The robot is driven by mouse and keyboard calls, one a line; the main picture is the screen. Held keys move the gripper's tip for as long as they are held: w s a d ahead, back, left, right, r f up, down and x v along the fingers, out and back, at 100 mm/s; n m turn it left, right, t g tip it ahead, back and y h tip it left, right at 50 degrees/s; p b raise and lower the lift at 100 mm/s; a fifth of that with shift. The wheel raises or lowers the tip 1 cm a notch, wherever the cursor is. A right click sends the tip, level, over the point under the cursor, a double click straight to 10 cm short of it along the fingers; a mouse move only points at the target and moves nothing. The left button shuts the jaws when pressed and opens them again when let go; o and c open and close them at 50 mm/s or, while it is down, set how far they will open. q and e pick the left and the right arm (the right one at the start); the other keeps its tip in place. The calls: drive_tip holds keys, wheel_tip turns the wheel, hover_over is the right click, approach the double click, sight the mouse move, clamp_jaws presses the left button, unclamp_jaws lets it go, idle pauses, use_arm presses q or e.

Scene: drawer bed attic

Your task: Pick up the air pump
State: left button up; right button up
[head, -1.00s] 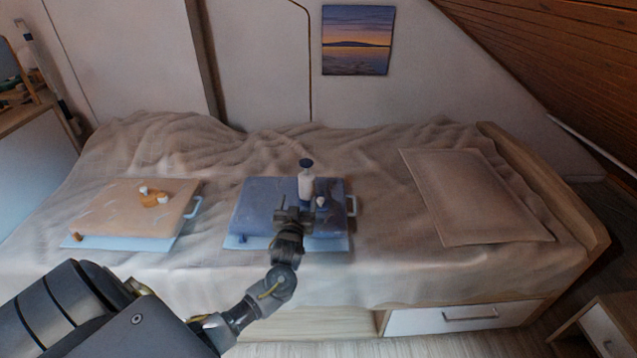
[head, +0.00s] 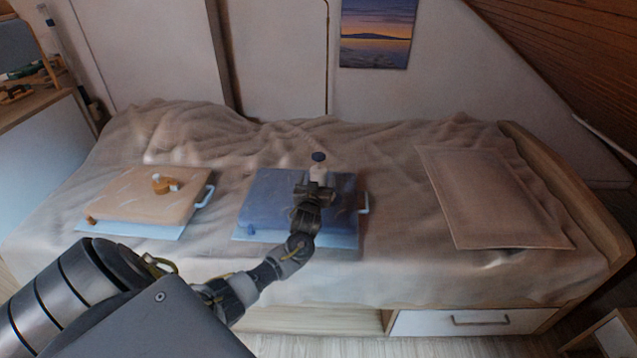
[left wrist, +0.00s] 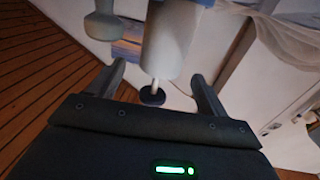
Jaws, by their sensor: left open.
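The air pump (head: 318,172) is a white cylinder with a dark blue top knob. It stands upright on the blue folded item (head: 262,195) in the middle of the bed. My left gripper (head: 315,190) is right in front of it and hides its lower part. In the left wrist view the pump's white body (left wrist: 168,45), thin rod and dark knob show large, in line with the gap between the open fingers of my left gripper (left wrist: 158,72). I cannot tell whether the fingers touch it. My right gripper is not in view.
A tan folded item (head: 130,195) with small orange-brown parts lies on the bed's left. A flat beige pillow (head: 490,200) lies on the right. Rumpled bedding (head: 290,135) fills the back. A drawer (head: 450,322) is shut below. A pale rounded piece (left wrist: 100,25) shows beside the pump.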

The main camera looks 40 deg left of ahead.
use_arm(q)
drive_tip(key=x, duration=0.4)
drive_tip(key=shift+w+a+f, duration=0.1)
drive_tip(key=shift+w+a, duration=0.1)
drive_tip(key=c, duration=1.2)
